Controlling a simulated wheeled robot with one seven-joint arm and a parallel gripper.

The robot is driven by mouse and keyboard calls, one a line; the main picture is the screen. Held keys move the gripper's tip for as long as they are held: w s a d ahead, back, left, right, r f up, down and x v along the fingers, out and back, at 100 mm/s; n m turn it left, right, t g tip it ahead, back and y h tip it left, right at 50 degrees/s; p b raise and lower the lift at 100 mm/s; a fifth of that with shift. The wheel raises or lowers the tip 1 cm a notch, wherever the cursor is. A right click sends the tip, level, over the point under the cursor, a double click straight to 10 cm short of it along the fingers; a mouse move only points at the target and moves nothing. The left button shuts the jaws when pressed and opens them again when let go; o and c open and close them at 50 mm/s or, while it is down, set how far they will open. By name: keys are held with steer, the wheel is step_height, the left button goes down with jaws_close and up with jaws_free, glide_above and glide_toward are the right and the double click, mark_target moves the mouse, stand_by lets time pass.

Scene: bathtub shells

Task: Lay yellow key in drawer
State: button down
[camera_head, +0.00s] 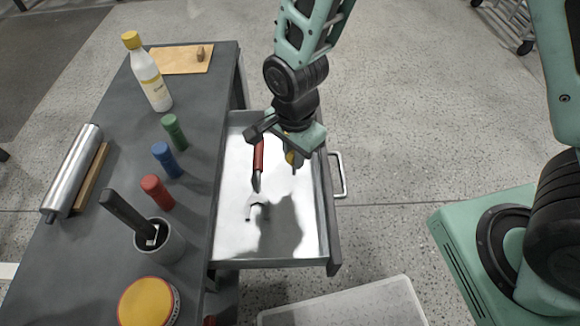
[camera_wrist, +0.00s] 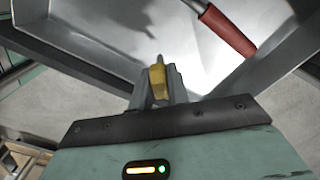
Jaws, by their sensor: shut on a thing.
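The yellow key (camera_head: 291,158) is held by my gripper (camera_head: 292,150) over the open drawer (camera_head: 322,190), near the drawer's right wall. In the wrist view the yellow key (camera_wrist: 157,80) sits between the two fingers of my gripper (camera_wrist: 158,90), with its grey shaft pointing away. The drawer (camera_wrist: 100,22) has a white floor and grey walls. My gripper is shut on the key's yellow head. The height of the key above the drawer floor is hard to tell.
A red-handled tool (camera_head: 258,160) lies in the drawer, left of the key; it also shows in the wrist view (camera_wrist: 228,30). A workbench (camera_head: 110,190) with a bottle (camera_head: 150,78), coloured cylinders and a cup (camera_head: 160,243) stands left. The drawer's lower right floor looks clear.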

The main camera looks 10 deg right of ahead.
steer(key=shift+f, duration=2)
steer(key=shift+f+b, duration=0.1)
steer(key=shift+b, duration=0.2)
steer(key=c, duration=1.3)
jaws_free()
steer(key=shift+c, duration=0.2)
step_height(320, 180, up, 12)
steer(key=shift+r+p, duration=0.1)
steer(key=shift+p, duration=0.8)
steer(key=s+d+r+n, duration=0.2)
steer(key=s+r+n, duration=0.3)
steer(key=s+n, duration=0.2)
steer(key=s+d+r+n, duration=0.2)
steer(key=s+r+n, duration=0.3)
steer(key=n, duration=0.7)
steer(key=shift+s+d+r+y, duration=0.2)
steer(key=shift+s+d+y, duration=0.1)
steer(key=shift+s, duration=0.8)
